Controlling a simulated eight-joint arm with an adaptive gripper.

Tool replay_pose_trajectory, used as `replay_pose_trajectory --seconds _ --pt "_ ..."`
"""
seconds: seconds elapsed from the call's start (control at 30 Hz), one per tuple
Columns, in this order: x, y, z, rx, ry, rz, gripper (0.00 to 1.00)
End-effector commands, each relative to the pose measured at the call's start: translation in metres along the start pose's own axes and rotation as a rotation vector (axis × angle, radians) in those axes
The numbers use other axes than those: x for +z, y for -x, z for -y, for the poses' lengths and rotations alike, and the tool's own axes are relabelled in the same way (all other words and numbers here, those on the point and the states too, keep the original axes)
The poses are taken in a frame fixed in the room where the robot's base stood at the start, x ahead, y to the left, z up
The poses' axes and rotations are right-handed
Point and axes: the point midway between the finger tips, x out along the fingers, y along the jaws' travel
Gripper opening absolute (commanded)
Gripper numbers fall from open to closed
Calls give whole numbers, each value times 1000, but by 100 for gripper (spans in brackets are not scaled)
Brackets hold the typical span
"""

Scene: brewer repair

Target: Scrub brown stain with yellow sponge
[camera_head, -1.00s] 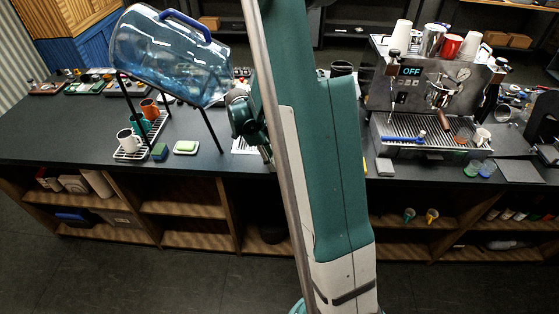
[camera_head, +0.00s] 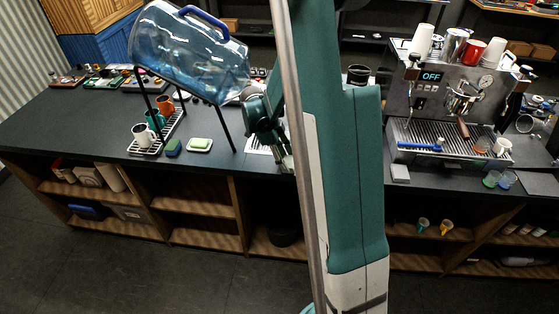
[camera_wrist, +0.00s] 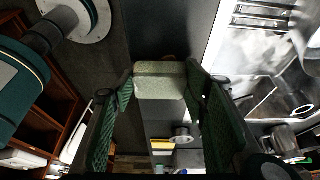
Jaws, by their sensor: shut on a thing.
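In the wrist view my gripper (camera_wrist: 160,95) has its green-padded fingers closed on the sides of a pale, yellowish-grey block, which looks like the sponge (camera_wrist: 160,80). Its colour is washed out there. In the head view my gripper (camera_head: 284,158) hangs by the front part of the dark counter, right of the water bottle stand, partly covered by my arm. The sponge cannot be made out in the head view. A small brown patch, likely the stain (camera_head: 482,150), shows on the drip tray of the coffee machine (camera_head: 446,100), well to the right of my gripper.
A blue water bottle (camera_head: 190,55) lies tilted on a black stand. A green sponge on a white dish (camera_head: 199,145) and a blue-green block (camera_head: 173,147) sit near it. A blue-handled brush (camera_head: 420,146) and a white cup (camera_head: 502,146) are on the drip tray.

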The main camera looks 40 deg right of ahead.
Motion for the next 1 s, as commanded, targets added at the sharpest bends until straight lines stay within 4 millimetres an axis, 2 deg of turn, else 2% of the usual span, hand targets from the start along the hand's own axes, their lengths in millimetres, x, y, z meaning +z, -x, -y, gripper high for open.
replay_pose_trajectory --seconds 0.1,0.8,0.93,1.0 --pt "-8 -9 0 1 -1 0 33" --pt "-68 -31 0 0 -1 0 33" --pt "-77 -6 -1 0 1 0 33" --pt "-78 -1 0 0 1 0 33"
